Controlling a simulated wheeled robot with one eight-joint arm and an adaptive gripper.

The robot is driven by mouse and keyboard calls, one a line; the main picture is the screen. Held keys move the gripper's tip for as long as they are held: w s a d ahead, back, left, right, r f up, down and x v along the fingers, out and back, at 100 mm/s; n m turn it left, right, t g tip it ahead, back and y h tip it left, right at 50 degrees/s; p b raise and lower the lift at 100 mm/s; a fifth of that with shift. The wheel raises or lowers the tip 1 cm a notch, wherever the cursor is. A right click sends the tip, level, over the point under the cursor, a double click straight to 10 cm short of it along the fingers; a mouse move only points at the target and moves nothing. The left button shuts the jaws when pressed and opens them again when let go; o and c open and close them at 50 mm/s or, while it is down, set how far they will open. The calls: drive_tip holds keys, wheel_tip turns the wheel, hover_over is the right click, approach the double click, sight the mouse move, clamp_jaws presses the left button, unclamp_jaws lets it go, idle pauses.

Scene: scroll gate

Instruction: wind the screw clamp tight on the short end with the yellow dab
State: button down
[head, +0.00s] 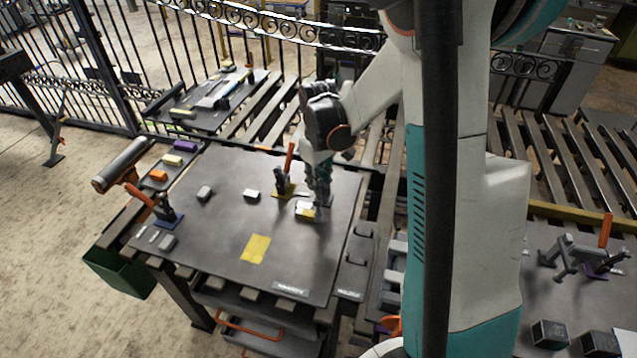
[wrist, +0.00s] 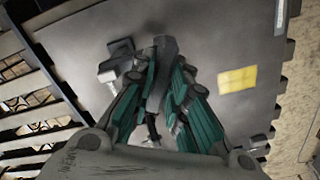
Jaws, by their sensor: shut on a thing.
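My gripper (head: 321,198) is lowered over the right back part of the dark work board, with its fingers pointing down. In the wrist view, the fingers (wrist: 166,82) close around a dark grey elongated piece (wrist: 165,48). Its lower part is hidden, and I cannot tell whether it is the screw clamp. A pale block with a yellow dab (head: 307,212) lies just left of the fingertips in the head view. I cannot tell whether the held piece touches it. A clamp with an upright orange handle (head: 290,157) stands on a yellow base behind and left of the gripper.
The dark board (head: 215,235) has a flat yellow square (head: 256,249) near its front, also in the wrist view (wrist: 238,79). A small white block (head: 251,194) and a grey block (head: 204,193) lie on it. Another orange-handled clamp (head: 163,208) stands on blue at left.

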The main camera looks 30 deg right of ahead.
drive_tip(key=m+b, duration=0.1)
drive_tip(key=m, duration=0.6)
drive_tip(key=m+b, duration=0.1)
drive_tip(key=m, duration=0.5)
drive_tip(key=shift+m, duration=0.4)
drive_tip(key=m+b, duration=0.1)
drive_tip(key=m, duration=0.6)
drive_tip(key=shift+w, duration=0.1)
drive_tip(key=m, duration=0.6)
drive_tip(key=shift+r+m, duration=0.1)
drive_tip(key=shift+m, duration=0.3)
drive_tip(key=c, duration=1.6)
unclamp_jaws()
drive_tip(key=shift+o, duration=0.2)
wheel_tip(320, 180, up, 12)
